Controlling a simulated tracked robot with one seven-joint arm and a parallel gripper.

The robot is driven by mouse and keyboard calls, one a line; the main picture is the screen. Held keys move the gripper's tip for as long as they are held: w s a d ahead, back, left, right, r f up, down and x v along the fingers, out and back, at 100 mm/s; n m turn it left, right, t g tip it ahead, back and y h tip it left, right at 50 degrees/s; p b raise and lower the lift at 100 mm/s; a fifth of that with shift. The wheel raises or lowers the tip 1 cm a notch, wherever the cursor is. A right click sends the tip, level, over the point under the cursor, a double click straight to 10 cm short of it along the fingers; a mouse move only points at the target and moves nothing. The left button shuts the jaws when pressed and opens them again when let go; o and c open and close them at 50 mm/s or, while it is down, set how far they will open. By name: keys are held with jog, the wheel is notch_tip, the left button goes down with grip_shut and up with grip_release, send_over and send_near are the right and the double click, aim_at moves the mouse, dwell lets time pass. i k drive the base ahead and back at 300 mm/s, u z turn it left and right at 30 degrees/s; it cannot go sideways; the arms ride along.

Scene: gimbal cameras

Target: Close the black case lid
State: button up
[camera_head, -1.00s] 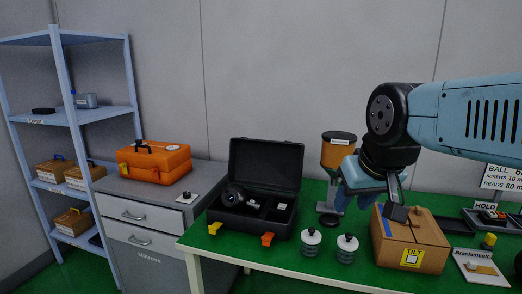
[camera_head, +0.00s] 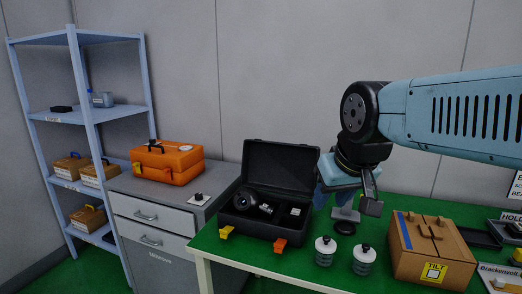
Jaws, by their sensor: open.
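The black case (camera_head: 247,229) sits on the green table with its lid (camera_head: 281,167) standing open, tilted back toward the wall. Inside it are a round black gimbal camera (camera_head: 242,201) and small pale items in the dark lining. My gripper (camera_head: 357,210) hangs from the arm to the right of the case, apart from the lid, with its jaws open and nothing seen between them. Part of the gripper is hidden behind its own near finger.
A cardboard box (camera_head: 432,252) stands at right. An orange case (camera_head: 168,163) rests on the grey cabinet (camera_head: 152,228) at left.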

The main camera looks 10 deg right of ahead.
aim_at(285, 168)
jog(key=u, duration=0.15)
jog(key=i, duration=0.85)
jog(key=z, duration=0.45)
